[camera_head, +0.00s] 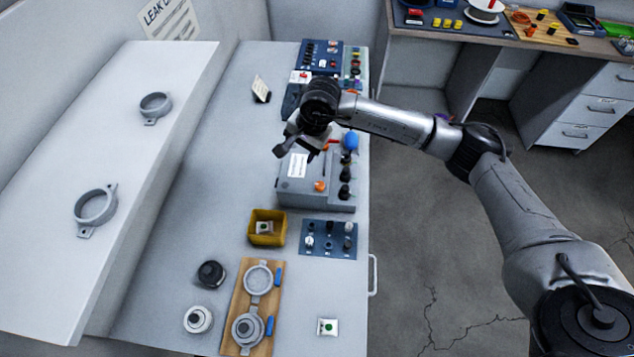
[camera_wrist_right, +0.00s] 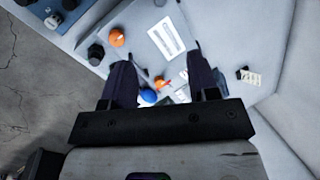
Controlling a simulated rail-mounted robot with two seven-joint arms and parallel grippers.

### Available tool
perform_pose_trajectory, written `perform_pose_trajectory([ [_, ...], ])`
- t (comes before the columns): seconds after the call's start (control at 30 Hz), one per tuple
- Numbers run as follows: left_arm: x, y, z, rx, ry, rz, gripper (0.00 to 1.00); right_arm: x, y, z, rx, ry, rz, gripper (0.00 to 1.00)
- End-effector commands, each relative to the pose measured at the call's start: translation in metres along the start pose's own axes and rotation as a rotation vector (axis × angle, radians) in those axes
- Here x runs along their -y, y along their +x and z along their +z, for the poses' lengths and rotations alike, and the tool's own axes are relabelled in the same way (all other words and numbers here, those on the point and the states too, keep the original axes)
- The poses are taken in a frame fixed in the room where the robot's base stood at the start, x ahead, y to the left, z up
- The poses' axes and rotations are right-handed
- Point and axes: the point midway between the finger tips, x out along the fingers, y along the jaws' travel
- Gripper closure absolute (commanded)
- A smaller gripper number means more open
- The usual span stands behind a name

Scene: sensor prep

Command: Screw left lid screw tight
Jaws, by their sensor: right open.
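My right gripper (camera_head: 294,148) is above the grey box (camera_head: 312,190) on the bench. In the right wrist view its two fingers (camera_wrist_right: 160,72) stand apart with nothing held between them. The wooden board (camera_head: 237,304) at the front holds two round grey housings; the upper (camera_head: 258,279) has a pale disc face, and the lower (camera_head: 247,330) has a dark centre. A blue piece lies beside each housing. I cannot make out the left lid screw. My left gripper is not in view.
A yellow bin (camera_head: 267,241) holds a small part. A blue panel with knobs (camera_head: 328,240), a black round part (camera_head: 210,274), a white round part (camera_head: 198,319) and a small green-dotted pack (camera_head: 327,327) lie around. The bench's left middle is clear.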

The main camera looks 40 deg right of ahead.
Motion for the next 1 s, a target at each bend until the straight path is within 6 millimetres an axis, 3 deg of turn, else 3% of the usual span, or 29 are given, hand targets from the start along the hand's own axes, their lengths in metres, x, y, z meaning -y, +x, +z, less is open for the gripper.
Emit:
perform_pose_trajectory([
  [0.2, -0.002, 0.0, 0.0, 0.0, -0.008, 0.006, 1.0, -0.041, -0.006, -0.014, -0.058, -0.233, 0.265, 0.45],
  [0.47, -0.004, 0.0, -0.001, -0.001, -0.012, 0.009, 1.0, -0.047, -0.001, -0.015, -0.039, -0.358, 0.295, 0.45],
  [1.0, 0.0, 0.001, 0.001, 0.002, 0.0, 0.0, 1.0, -0.071, 0.087, -0.022, -0.037, -0.358, 0.292, 0.45],
])
